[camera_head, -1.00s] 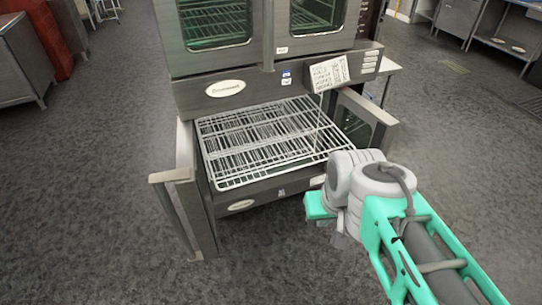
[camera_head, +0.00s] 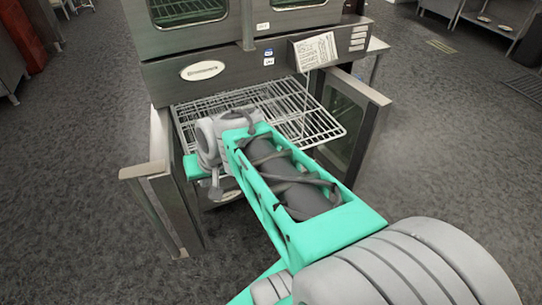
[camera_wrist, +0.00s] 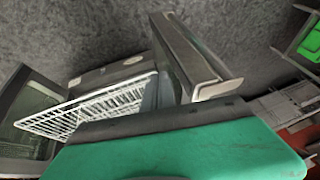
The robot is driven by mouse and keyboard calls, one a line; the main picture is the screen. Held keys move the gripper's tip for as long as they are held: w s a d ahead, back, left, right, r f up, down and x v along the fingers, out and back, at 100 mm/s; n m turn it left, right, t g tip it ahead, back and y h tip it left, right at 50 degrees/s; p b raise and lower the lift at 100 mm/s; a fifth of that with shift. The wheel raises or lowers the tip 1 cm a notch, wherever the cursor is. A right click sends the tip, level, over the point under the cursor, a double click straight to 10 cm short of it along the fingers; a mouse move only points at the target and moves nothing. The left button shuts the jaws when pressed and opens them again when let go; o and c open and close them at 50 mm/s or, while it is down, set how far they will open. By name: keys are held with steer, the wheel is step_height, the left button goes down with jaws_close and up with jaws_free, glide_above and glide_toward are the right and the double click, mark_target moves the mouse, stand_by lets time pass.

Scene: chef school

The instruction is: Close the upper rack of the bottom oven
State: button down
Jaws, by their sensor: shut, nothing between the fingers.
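The bottom oven (camera_head: 190,88) stands ahead with both doors open. Its left door (camera_head: 158,195) is swung toward me and its right door (camera_head: 352,115) outward to the right. A wire rack (camera_head: 312,122) sticks out of the oven between the doors; my arm covers its front left part. The rack also shows in the wrist view (camera_wrist: 90,105). My gripper (camera_head: 214,188) is at the front left of the rack, near the left door. Its fingers look shut and empty. Whether they touch the rack is hidden. Any lower racks are mostly hidden.
The upper oven (camera_head: 190,10) is above, with racks behind glass. A white paper sheet (camera_head: 316,50) is on the oven front. A metal table (camera_head: 480,15) stands far right. The grey floor (camera_head: 440,150) is clear on both sides.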

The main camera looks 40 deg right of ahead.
steer(key=w+d+f+m+t+b, duration=0.2)
steer(key=w+d+f+m+b, duration=0.15)
steer(key=d+f, duration=0.25)
steer(key=w+d+f+m+t+b, duration=0.1)
steer(key=w+d+f+m+b, duration=0.15)
steer(key=d+f+b, duration=0.35)
steer(key=s+d+f+m+t+h+b, duration=0.2)
steer(key=d+m, duration=0.2)
steer(key=d, duration=0.4)
steer(key=s+d+f+m+t+h+b, duration=0.1)
steer(key=s+d+f+m+t+b, duration=0.2)
steer(key=d, duration=0.4)
steer(key=s+d+f+m+t+h+b, duration=0.1)
steer(key=d+m+h+b, duration=0.1)
steer(key=d+m, duration=0.45)
steer(key=w+d+f+n+b, duration=0.1)
steer(key=w, duration=0.3)
steer(key=w+d+f+n, duration=0.1)
steer(key=w+d, duration=0.1)
steer(key=w, duration=0.3)
steer(key=shift+w+d+f+b, duration=0.25)
steer(key=shift+d+f+b, duration=0.05)
steer(key=shift+b, duration=0.05)
steer(key=shift+w, duration=0.1)
